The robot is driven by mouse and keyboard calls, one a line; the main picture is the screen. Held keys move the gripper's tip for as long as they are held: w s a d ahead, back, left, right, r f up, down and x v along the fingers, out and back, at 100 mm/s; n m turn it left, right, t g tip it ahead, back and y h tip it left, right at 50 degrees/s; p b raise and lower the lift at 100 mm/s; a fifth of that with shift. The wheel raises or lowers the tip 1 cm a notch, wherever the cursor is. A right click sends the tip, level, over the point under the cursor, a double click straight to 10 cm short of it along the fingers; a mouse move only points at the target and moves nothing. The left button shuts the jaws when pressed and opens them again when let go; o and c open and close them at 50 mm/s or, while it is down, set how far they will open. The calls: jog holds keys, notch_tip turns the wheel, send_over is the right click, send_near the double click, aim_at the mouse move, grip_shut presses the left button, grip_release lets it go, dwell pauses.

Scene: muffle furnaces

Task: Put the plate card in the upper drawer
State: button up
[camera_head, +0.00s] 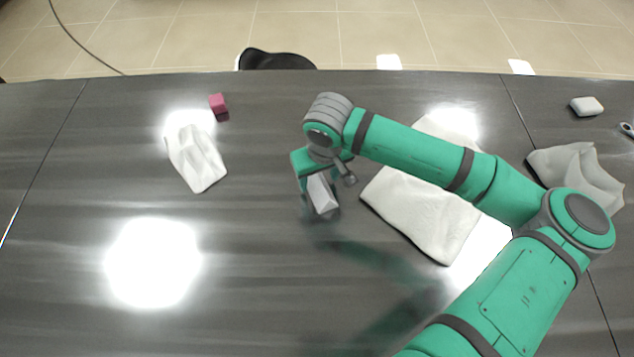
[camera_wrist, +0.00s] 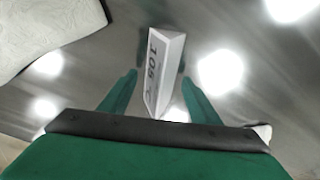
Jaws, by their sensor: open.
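The plate card (camera_wrist: 165,72) is a small white, wedge-shaped card with "105 °C" printed on one face. In the head view the plate card (camera_head: 322,193) is at the middle of the dark table, partly covered by my gripper (camera_head: 320,200). In the wrist view my gripper (camera_wrist: 159,78) is open, with one finger on each side of the card and a gap beside it. I cannot tell whether the fingers reach down to the card's height. No drawer shows in either view.
A large white cloth (camera_head: 418,212) lies right of my gripper, under my arm. Another cloth (camera_head: 195,158) and a pink block (camera_head: 218,103) lie to the left. A grey-white cloth (camera_head: 577,172) and white block (camera_head: 587,106) lie far right. The table's front left is clear.

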jog(key=shift+w+a+f, duration=0.15)
jog(key=shift+a+f, duration=0.1)
jog(key=shift+f, duration=0.15)
jog(key=shift+w, duration=0.1)
